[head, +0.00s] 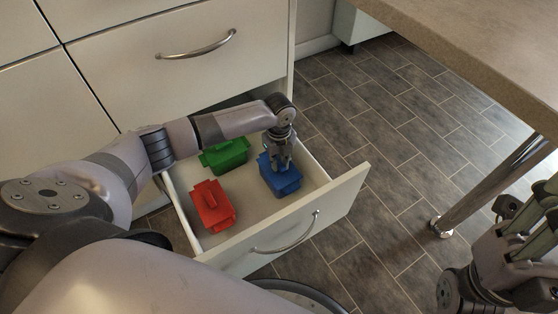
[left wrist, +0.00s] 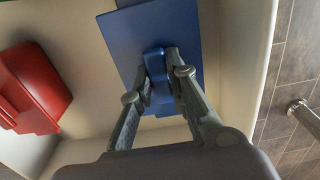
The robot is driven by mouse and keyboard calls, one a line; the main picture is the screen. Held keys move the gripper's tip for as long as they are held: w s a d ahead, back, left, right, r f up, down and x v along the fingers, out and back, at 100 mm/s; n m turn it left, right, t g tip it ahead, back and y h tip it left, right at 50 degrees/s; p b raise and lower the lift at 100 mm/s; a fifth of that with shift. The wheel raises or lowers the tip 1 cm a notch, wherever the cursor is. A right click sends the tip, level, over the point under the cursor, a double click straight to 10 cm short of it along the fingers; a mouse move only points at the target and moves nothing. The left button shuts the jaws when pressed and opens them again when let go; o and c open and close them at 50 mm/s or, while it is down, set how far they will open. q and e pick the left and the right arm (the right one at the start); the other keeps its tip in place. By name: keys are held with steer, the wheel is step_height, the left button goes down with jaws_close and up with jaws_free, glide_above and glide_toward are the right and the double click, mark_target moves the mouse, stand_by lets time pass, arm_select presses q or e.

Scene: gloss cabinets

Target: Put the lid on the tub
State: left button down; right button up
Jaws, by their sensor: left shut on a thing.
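An open drawer (head: 247,229) holds a blue tub (head: 283,187), with a blue lid (head: 266,161) at its top. My left gripper (head: 281,165) reaches down over it. In the left wrist view my left gripper (left wrist: 159,72) is shut on the raised handle of the blue lid (left wrist: 118,40). The lid hides most of the tub in that view, and I cannot tell whether it is fully seated. My right gripper (head: 520,235) is at the lower right of the head view, away from the drawer; its finger opening is unclear.
A red tub with a handled top (head: 212,207) stands at the drawer's front left, and a green one (head: 226,156) at the back. The drawer front (head: 330,222) has a curved metal handle. A table (head: 470,45) with a metal leg (head: 490,187) is at the right, above tiled floor.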

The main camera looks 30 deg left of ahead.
arm_select(q)
steer(key=c, duration=1.5)
jaws_free()
steer(key=shift+o, duration=0.2)
step_height(320, 180, up, 12)
steer(key=shift+f, duration=0.1)
